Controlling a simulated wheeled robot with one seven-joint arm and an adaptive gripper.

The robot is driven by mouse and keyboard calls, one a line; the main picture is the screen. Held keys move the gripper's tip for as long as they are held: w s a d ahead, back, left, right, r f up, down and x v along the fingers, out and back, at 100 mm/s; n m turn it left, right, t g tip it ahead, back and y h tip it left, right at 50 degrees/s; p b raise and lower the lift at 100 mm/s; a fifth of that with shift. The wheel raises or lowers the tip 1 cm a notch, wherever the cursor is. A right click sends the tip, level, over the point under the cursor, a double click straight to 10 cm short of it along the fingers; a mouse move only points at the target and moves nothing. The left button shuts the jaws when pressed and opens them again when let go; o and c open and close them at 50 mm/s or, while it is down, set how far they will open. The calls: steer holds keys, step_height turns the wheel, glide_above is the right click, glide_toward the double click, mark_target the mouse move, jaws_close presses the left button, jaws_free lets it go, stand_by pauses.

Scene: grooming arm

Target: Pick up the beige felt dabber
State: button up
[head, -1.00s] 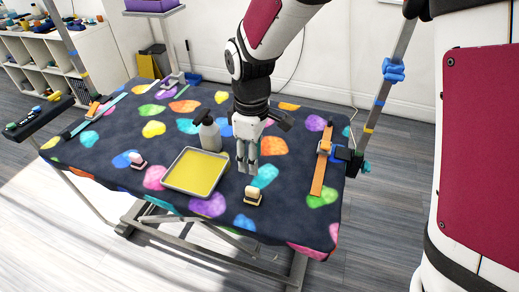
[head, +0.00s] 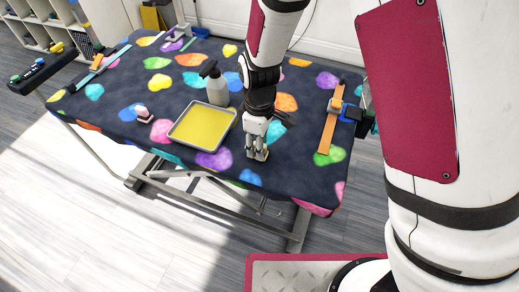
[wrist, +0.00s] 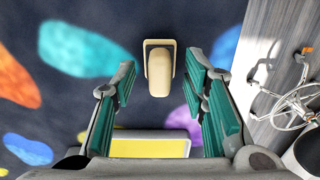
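The beige felt dabber (wrist: 160,62) stands on the dark, colour-spotted table cover. In the wrist view it is straight ahead, centred between the fingers, with a darker base edge around its far end. My gripper (head: 257,153) points down over it near the table's front edge. Its teal-padded fingers are spread wide, one on each side of the dabber, and I see gaps on both sides. In the head view the fingers mostly hide the dabber, so its exact depth between them is unclear.
A tray with a yellow inside (head: 175,139) lies just left of my gripper. A grey spray bottle (head: 217,90) stands behind it. A pink-and-white dabber (head: 144,114) sits farther left.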

steer(key=shift+f, duration=0.5)
jaws_close()
